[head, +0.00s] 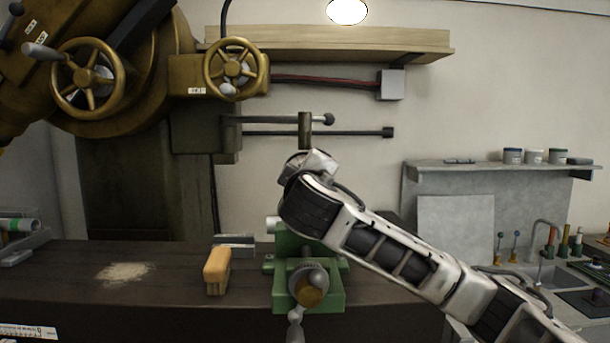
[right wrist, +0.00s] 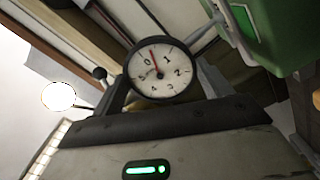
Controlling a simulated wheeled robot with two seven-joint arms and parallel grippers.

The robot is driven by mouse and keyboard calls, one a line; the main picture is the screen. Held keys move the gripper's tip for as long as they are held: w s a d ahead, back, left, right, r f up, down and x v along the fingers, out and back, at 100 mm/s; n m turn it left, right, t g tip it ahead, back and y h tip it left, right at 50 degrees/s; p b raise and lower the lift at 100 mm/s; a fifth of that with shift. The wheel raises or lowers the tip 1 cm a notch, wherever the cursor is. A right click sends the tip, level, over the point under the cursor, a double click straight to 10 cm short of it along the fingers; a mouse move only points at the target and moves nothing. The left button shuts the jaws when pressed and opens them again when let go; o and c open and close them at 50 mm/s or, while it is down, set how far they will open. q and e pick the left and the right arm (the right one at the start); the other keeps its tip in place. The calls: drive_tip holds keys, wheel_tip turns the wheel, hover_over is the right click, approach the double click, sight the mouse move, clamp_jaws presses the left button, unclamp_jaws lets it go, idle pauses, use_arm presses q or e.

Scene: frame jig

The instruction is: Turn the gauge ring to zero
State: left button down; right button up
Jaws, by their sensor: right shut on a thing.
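The round gauge (right wrist: 163,72) has a white face, a black rim and a red needle. It shows in the right wrist view, between the two fingers of my right gripper (right wrist: 162,84), which is shut on its ring. The needle points just to the side of the 0 toward the 1, close to the 0. In the head view my right arm reaches in from the right, and its wrist (head: 310,170) hides the gauge and the fingers. My left gripper is not in view.
A green vise (head: 310,292) stands on the dark bench below my right wrist. A wooden-handled brush (head: 217,268) stands to its left. A large brass-coloured machine with handwheels (head: 88,78) fills the left. Two horizontal rods (head: 290,133) run behind my wrist.

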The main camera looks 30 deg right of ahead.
drive_tip(key=shift+f+b, duration=0.1)
drive_tip(key=shift+b, duration=0.25)
drive_tip(key=shift+m+b, duration=1.55)
drive_tip(key=shift+m, duration=0.35)
drive_tip(key=o, duration=0.5)
drive_tip(key=shift+v, duration=3.55)
